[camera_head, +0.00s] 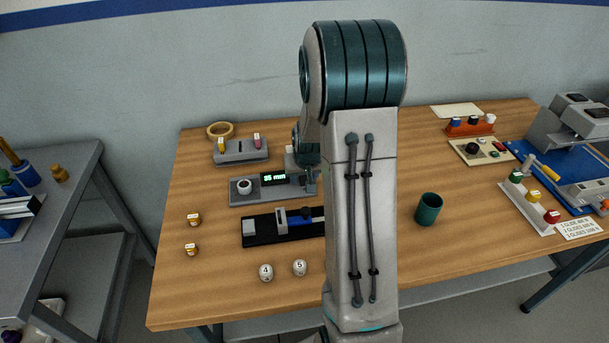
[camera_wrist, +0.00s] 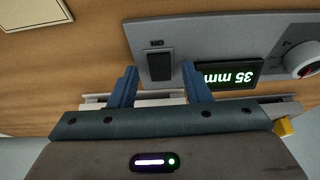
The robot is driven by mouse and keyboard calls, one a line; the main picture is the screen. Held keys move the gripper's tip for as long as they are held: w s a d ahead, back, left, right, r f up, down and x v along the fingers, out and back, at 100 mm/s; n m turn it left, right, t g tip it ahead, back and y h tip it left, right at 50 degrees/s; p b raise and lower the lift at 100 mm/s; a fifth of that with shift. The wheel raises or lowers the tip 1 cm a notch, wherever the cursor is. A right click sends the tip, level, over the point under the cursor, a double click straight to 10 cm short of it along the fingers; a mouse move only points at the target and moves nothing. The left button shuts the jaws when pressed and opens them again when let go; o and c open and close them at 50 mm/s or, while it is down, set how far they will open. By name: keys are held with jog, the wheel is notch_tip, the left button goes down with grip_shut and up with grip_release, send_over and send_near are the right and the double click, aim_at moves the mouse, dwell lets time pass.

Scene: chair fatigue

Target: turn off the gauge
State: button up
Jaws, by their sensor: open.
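The gauge (camera_head: 243,193) is a grey panel on the wooden table in the head view, with a lit green display (camera_head: 273,178) and a round knob at its left end. The wrist view shows the gauge (camera_wrist: 215,35) upside down, its display (camera_wrist: 232,75) reading 35 mm. A dark rocker switch (camera_wrist: 159,65) with a small label sits beside the display. My gripper (camera_wrist: 160,75) is open, its two blue fingers on either side of the switch's near end. Contact cannot be told. My arm hides the gripper's tips in the head view.
A grey holder (camera_head: 240,152) with yellow and pink pieces stands behind the gauge; a black fixture (camera_head: 262,231) lies in front. White balls (camera_head: 266,272), small orange-brown jars (camera_head: 194,219) and a green cup (camera_head: 429,209) stand nearby.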

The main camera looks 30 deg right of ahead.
grip_shut()
jog(key=p, duration=0.1)
jog(key=g+p, duration=0.1)
jog(key=shift+w+r+p, duration=0.2)
jog(key=shift+r+p, duration=0.15)
jog(key=shift+p, duration=0.05)
jog(key=shift+w+d+f+g+y+p, duration=0.1)
jog(key=shift+w+f+g+y+p, duration=0.1)
jog(key=shift+g+y+p, duration=0.4)
grip_release()
jog(key=shift+r, duration=0.1)
notch_tip(320, 180, up, 14)
jog(key=s, duration=0.1)
jog(key=shift+s+a+f+b, duration=0.25)
jog(key=shift+s+b, duration=0.05)
jog(key=shift+s, duration=0.1)
